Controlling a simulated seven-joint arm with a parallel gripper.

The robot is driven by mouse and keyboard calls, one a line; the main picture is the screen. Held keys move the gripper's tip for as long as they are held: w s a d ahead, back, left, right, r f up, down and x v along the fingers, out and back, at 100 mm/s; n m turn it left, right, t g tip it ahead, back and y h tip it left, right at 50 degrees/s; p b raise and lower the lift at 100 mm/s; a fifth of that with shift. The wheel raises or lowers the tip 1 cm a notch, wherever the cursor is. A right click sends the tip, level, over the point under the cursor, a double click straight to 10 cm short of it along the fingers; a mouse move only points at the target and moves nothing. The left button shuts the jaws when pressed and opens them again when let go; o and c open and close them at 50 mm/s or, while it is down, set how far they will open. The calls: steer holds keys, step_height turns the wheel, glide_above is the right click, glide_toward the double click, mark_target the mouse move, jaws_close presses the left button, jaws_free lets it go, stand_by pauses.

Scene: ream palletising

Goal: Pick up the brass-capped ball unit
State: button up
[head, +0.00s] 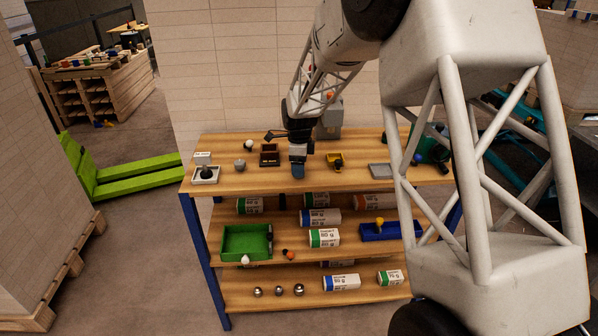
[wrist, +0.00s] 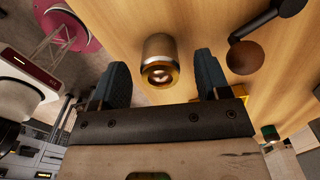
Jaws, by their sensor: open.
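The brass-capped ball unit (wrist: 158,46) shows in the wrist view as a short silver-grey cylinder with a brass-coloured ring and end. It sits on the wooden surface. My gripper (wrist: 161,72) is open, with one dark blue finger on each side of the unit in the picture. Gaps show on both sides, and nothing is held. I cannot tell how deep the unit lies between the fingers. In the head view my gripper (head: 298,172) points down over the top shelf of the bench. I cannot make out the unit there; the gripper probably hides it.
A brown ball on a black handle (wrist: 244,57) lies close by in the wrist view. On the top shelf (head: 225,182) are a brown box (head: 269,157), a yellow item (head: 335,160), a grey ball unit (head: 239,164) and a grey plate (head: 380,171). Lower shelves hold wrapped reams and a green tray (head: 232,256).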

steer(key=shift+f, duration=0.4)
steer(key=c, duration=1.1)
steer(key=shift+r, duration=0.15)
steer(key=shift+r, duration=1.45)
steer(key=shift+s+r, duration=0.2)
steer(key=shift+r, duration=0.1)
steer(key=s, duration=0.5)
steer(key=s+d+r, duration=0.1)
steer(key=s, duration=0.4)
steer(key=s+d, duration=0.1)
steer(key=s, duration=0.4)
steer(key=shift+s+d+r, duration=0.1)
steer(key=shift+s+r, duration=0.05)
steer(key=shift+s, duration=0.05)
